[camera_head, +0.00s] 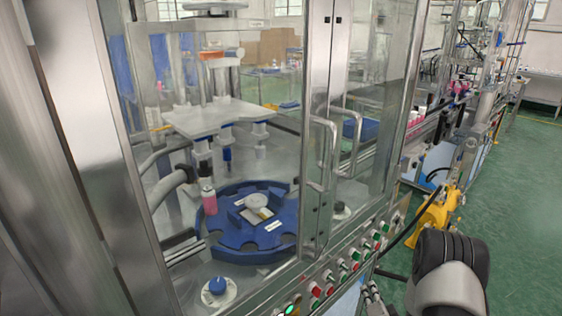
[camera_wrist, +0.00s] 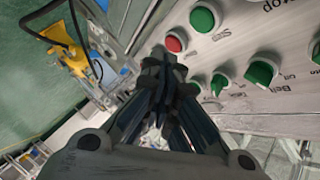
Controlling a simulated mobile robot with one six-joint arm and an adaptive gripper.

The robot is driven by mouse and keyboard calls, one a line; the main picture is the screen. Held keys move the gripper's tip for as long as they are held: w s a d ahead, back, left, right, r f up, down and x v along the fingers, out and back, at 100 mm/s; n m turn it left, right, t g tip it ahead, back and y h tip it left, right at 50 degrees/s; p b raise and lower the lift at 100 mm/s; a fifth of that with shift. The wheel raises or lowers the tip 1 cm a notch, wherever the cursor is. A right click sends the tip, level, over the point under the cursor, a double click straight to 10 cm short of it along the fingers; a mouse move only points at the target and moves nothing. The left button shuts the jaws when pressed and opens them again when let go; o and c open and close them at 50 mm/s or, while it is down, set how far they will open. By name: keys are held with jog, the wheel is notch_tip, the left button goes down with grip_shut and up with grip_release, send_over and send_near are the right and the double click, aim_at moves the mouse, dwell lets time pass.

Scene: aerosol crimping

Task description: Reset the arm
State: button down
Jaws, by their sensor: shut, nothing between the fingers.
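My gripper (camera_wrist: 160,88) is shut and empty in the wrist view, its dark fingers pressed together. It is beside a grey control panel (camera_wrist: 235,55) with a red button (camera_wrist: 175,42), green buttons and green knobs. Whether the fingertips touch the panel, I cannot tell. In the head view, part of my arm (camera_head: 448,275) shows at the bottom right, in front of the machine's button row (camera_head: 345,265).
A glass-doored machine cabinet (camera_head: 316,110) with steel frames fills the left and middle. Inside is a blue rotary table (camera_head: 225,238) with a pink can (camera_head: 209,200). Yellow equipment (camera_head: 433,215) stands behind my arm. Green floor (camera_head: 520,210) is clear at the right.

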notch_tip(320, 180, up, 12)
jog(key=w+a+n+g, duration=0.2)
jog(key=w+n, duration=0.1)
jog(key=n, duration=0.1)
jog(key=s+a+r+n+g, duration=0.1)
jog(key=s+a+r+g, duration=0.15)
jog(key=r, duration=0.25)
jog(key=s+a+r+n+g, duration=0.1)
jog(key=s+a+r+n, duration=0.1)
jog(key=s+a+r, duration=0.3)
jog(key=s+a+r+n+g, duration=0.1)
jog(key=s+a+r, duration=0.1)
jog(key=s, duration=0.7)
jog(key=s+a+r+n+g+y, duration=0.1)
jog(key=s+a+r+n+g, duration=0.1)
jog(key=s, duration=0.8)
jog(key=s+a+r+n+g, duration=0.2)
jog(key=s+a+r, duration=0.2)
jog(key=s, duration=0.5)
jog(key=shift+s+a+r+y, duration=0.2)
jog(key=shift+s+r+y, duration=0.1)
jog(key=shift+r, duration=0.3)
jog(key=shift+w, duration=0.15)
